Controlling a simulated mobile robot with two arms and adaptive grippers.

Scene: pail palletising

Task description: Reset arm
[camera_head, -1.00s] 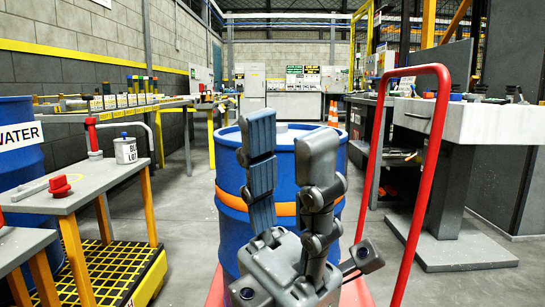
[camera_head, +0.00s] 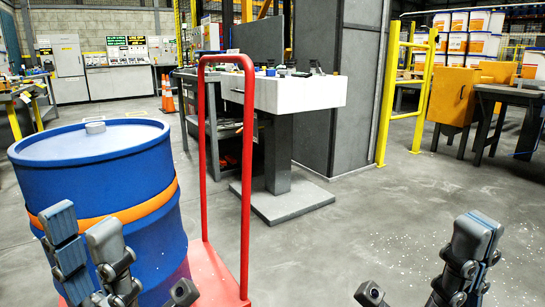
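My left gripper (camera_head: 83,222) is at the lower left of the head view. Its two fingers point up and stand apart, with nothing between them. It is in front of a blue drum (camera_head: 104,168) with an orange band. I cannot tell whether it touches the drum. My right gripper (camera_head: 476,228) is at the lower right, fingers up, over open floor. Its fingers overlap from this angle, so their gap is hidden. I see nothing held in it.
The drum stands on a red cart with a tall red handle (camera_head: 247,150). Behind it is a white-topped workbench (camera_head: 290,93) on a pedestal. A yellow rail (camera_head: 386,100), an orange cabinet (camera_head: 452,96) and stacked pails (camera_head: 487,22) are at the right. The middle floor is clear.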

